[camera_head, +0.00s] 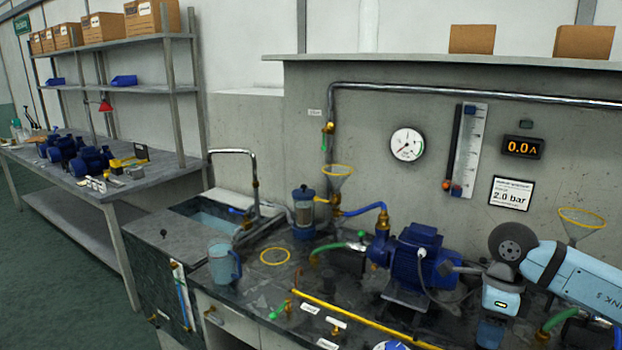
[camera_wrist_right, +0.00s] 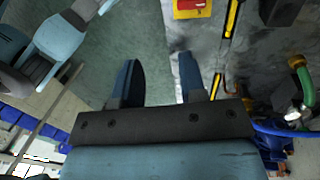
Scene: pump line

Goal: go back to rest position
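My right arm comes in from the right in the head view, over the front right of the bench. Its gripper (camera_head: 490,332) points down there, and its fingertips are hard to make out. In the right wrist view the same gripper (camera_wrist_right: 160,72) has its two dark blue fingers apart with nothing between them. My left gripper does not show in the head view. Light blue links of my own arm or body show at the upper left of the right wrist view.
A blue pump (camera_head: 415,255) stands on the bench just left of my right gripper. A yellow bar (camera_head: 350,314) lies in front. A clear jug (camera_head: 222,263) stands beside the sink (camera_head: 205,212). A shelf rack (camera_head: 172,90) with a worktable is at the left. The floor is clear.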

